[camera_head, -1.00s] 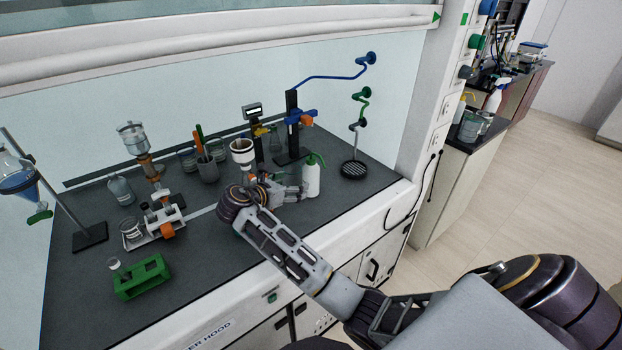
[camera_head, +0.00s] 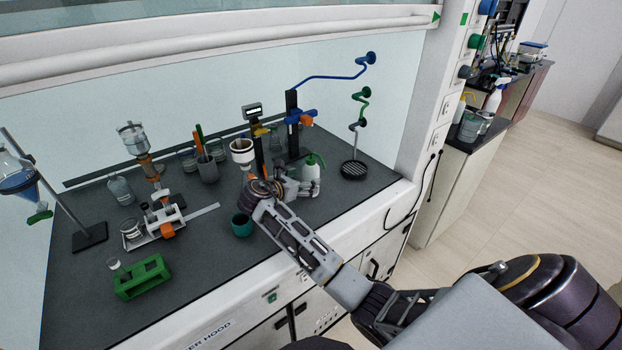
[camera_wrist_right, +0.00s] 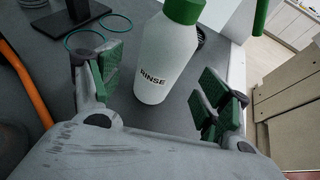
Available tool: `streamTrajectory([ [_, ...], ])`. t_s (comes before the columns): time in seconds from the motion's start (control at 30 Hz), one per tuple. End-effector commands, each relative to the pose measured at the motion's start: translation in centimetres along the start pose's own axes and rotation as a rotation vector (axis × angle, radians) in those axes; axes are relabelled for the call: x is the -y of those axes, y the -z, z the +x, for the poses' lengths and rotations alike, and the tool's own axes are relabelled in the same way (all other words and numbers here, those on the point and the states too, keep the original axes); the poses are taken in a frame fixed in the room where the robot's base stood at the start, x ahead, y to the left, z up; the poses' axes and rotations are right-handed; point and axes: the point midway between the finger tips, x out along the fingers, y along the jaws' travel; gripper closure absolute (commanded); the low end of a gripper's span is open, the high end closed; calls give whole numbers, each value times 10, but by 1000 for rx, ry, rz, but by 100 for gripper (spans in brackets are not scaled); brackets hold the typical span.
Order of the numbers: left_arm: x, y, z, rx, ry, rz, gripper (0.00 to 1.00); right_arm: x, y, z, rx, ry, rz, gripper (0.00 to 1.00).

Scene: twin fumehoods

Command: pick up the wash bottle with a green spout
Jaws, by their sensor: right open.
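The wash bottle (camera_head: 311,170) is white with a green cap and spout and stands upright on the hood's dark worktop. In the right wrist view the wash bottle (camera_wrist_right: 165,62) carries the word RINSE. My right gripper (camera_head: 302,187) is at the bottle, partly covering its lower part in the head view. In the wrist view the right gripper (camera_wrist_right: 160,88) is open, with one green-padded finger on each side of the bottle. A gap shows between the bottle and each finger. My left gripper is in neither view.
A teal cup (camera_head: 242,225) stands left of my right forearm. A green rack (camera_head: 142,277) is farther left. A stand with a blue clamp (camera_head: 292,125) rises behind the bottle. A round black grid (camera_head: 354,170) lies to its right.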

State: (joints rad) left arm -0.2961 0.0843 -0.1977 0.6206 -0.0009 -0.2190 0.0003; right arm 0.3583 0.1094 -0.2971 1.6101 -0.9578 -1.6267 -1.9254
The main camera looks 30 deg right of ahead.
Motion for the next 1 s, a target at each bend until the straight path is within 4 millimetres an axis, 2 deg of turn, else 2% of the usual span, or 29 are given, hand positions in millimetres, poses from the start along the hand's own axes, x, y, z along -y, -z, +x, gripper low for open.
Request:
streamTrajectory([
  [0.27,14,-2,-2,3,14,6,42,1,-3,23,2,3,0,23],
  [0.5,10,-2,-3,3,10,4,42,1,-3,46,0,1,0,23],
  [0.8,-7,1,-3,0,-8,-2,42,1,-3,51,0,0,1,23],
  [1.0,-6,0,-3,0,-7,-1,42,1,-3,51,0,0,0,23],
])
